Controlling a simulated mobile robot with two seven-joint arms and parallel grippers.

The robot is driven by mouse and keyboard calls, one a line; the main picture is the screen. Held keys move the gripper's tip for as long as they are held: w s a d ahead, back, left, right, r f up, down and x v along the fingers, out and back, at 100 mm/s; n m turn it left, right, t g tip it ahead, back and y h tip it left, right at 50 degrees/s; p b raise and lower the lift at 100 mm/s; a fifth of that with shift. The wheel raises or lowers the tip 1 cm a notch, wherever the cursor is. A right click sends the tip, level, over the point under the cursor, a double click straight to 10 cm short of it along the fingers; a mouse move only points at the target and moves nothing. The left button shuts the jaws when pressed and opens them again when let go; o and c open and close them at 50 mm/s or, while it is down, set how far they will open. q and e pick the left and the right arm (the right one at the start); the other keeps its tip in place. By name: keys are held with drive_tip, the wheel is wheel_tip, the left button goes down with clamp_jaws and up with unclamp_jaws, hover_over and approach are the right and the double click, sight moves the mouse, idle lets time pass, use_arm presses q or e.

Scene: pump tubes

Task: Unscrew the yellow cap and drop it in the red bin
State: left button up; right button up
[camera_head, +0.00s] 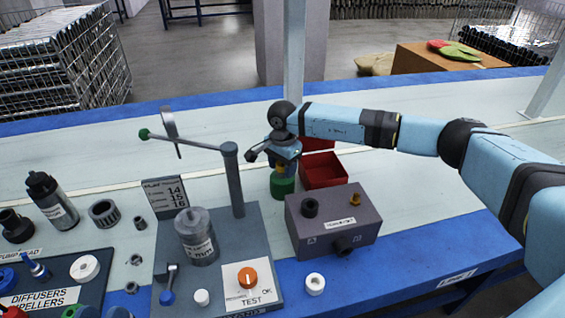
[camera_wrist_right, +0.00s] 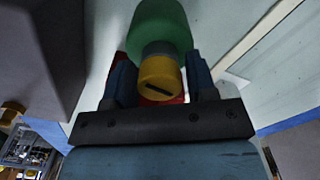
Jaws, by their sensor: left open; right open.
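The yellow cap (camera_head: 280,167) sits on top of a green cylinder (camera_head: 282,187) standing on the table behind the grey box. My right gripper (camera_head: 275,153) is above it, pointing down. In the right wrist view the yellow cap (camera_wrist_right: 159,78), with a dark slot, is on a grey neck of the green cylinder (camera_wrist_right: 160,25). My right fingers (camera_wrist_right: 162,82) are open, one on each side of the cap, with gaps visible. The red bin (camera_head: 324,171) stands just right of the cylinder; its visible inside looks empty. My left gripper is not in view.
A grey box (camera_head: 335,225) with knobs stands in front of the red bin. Left of it, a grey test stand (camera_head: 234,185) has a post and a green-tipped lever. Several pump parts crowd the left. The table's far strip is clear.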

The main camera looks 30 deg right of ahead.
drive_tip(key=m+p, duration=0.1)
drive_tip(key=m, duration=0.1)
drive_tip(key=shift+r+m, duration=0.1)
drive_tip(key=shift+m, duration=0.2)
drive_tip(key=shift+m+p, duration=0.3)
drive_tip(key=shift+m, duration=0.4)
drive_tip(key=shift+m+p, duration=0.55)
drive_tip(key=shift+m, duration=0.35)
drive_tip(key=shift+m+p, duration=0.3)
drive_tip(key=shift+m, duration=0.6)
drive_tip(key=m+p, duration=0.1)
drive_tip(key=m, duration=0.1)
drive_tip(key=shift+m, duration=0.3)
drive_tip(key=shift+m+p, duration=0.35)
drive_tip(key=shift+m, duration=0.15)
drive_tip(key=shift+c, duration=0.3)
